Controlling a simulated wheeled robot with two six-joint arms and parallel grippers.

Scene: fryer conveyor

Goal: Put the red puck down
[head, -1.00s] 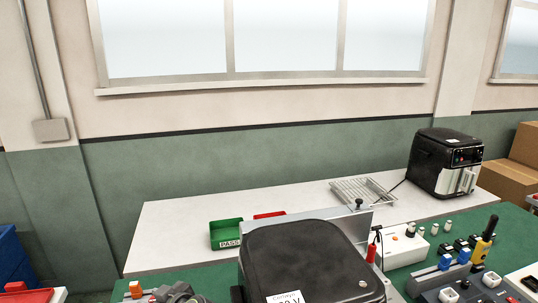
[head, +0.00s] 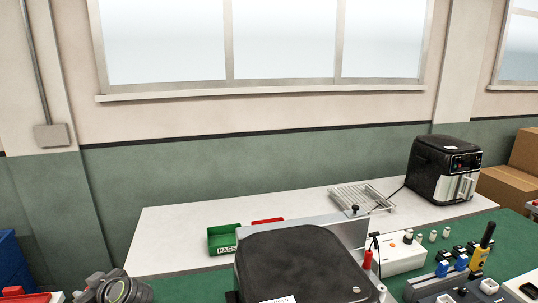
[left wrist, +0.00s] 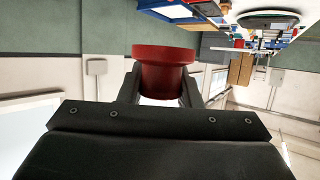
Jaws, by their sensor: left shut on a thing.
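The red puck (left wrist: 165,58) is a dark red round piece with a wider flange, seen in the left wrist view. My left gripper (left wrist: 161,84) is shut on it, with one dark finger on either side. The puck is held up in the air, clear of any surface in that view. My right gripper is not in view.
Switches crowd the right. The white bench (head: 170,232) is bare at left.

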